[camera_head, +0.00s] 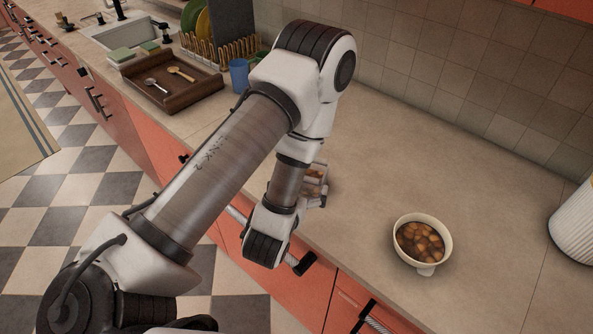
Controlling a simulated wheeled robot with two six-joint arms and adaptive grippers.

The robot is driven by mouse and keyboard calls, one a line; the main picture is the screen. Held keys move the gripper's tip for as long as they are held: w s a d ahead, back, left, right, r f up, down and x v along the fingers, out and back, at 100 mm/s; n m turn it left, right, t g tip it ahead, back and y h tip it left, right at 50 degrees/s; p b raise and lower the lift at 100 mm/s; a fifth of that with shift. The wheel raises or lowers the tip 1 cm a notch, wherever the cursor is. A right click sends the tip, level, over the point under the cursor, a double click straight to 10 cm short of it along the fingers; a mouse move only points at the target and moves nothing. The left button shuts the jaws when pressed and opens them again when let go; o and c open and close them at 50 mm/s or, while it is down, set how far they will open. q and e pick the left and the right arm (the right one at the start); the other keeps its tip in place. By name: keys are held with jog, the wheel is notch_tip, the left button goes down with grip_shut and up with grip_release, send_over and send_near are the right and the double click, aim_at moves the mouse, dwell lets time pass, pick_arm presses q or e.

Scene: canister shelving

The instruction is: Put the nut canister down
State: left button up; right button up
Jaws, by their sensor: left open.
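The nut canister (316,174) seems to be the small, clear-walled container with brownish contents on the counter near its front edge, in the head view. My left forearm and wrist cover its left side, so only a strip of it shows. My left gripper (319,197) is mostly hidden behind my wrist; a small dark part shows at the canister's lower right. It is open beside the canister. I cannot tell whether the fingers touch it. The canister looks upright. My right gripper is out of view.
A white bowl (423,244) of brown chunks stands on the counter (400,160) at the right. A ribbed white container (577,225) is at the right edge. A wooden tray (190,97) with spoons, a blue cup (239,75) and a dish rack lie at the back left. The middle counter is clear.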

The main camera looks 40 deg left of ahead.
pick_arm(q)
jog(key=s+d+f+m+g+h+p, duration=0.1)
jog(key=s+d+f+g+h, duration=0.1)
jog(key=s+f+g, duration=0.5)
jog(key=s+d+f+m+g+h+p, duration=0.2)
jog(key=s+d+f+g, duration=0.2)
jog(key=s, duration=1)
notch_tip(320, 180, down, 3)
jog(key=g, duration=0.2)
jog(key=shift+g+h, duration=0.3)
jog(key=shift+g, duration=0.1)
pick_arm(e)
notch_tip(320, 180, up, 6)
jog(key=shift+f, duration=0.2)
